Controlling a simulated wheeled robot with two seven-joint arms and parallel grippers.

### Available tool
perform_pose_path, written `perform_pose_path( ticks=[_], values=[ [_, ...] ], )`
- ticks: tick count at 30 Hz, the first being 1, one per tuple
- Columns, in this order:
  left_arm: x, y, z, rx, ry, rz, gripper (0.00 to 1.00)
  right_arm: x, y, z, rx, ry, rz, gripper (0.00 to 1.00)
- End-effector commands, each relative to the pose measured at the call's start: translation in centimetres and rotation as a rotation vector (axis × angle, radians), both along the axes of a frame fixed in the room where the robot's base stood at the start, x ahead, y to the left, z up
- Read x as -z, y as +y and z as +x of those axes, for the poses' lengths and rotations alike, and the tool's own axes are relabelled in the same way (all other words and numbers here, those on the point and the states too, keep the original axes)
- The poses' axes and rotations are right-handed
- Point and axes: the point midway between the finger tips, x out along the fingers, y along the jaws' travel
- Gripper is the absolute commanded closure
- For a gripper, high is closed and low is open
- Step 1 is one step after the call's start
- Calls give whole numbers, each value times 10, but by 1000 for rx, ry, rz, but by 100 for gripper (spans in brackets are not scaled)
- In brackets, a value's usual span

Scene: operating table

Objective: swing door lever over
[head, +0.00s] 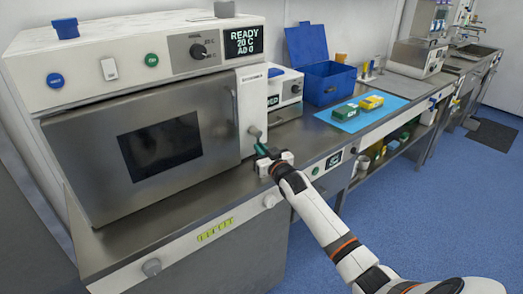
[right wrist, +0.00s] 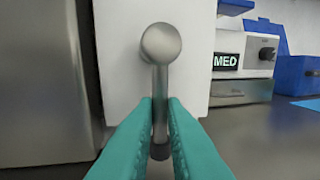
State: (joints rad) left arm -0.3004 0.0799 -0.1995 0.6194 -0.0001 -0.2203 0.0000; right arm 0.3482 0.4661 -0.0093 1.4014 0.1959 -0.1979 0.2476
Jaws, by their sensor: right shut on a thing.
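The grey metal door lever (right wrist: 160,85) hangs straight down from its round hub on a white panel, in the middle of the right wrist view. In the head view its hub (head: 254,131) shows at the lower right of the steel oven door (head: 100,135), which looks shut. My right gripper (head: 262,151) has teal fingers, which also show in the right wrist view (right wrist: 160,125). They are shut on the lower part of the lever, one on each side. The lever's lower tip shows between them. My left gripper is not in view.
A smaller white device (head: 285,92) stands just right of the oven. Beyond it are a blue open box (head: 328,85) and a blue mat (head: 385,118) with green (head: 345,112) and yellow (head: 371,102) items. The steel bench front edge (head: 215,205) runs below the oven.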

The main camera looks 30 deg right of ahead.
Motion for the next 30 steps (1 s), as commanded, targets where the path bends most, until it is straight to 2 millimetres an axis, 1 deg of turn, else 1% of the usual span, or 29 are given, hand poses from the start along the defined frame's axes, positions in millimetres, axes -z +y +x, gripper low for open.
perform_pose_path(
  ticks=[8,14,20,30],
  values=[
    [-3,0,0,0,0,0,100,-1,1,0,0,2,19,100],
    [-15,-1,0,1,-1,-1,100,-3,5,-1,0,9,97,100],
    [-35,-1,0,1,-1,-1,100,-6,12,-1,0,22,247,100],
    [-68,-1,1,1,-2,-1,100,-13,25,-2,0,48,567,100]
  ],
)
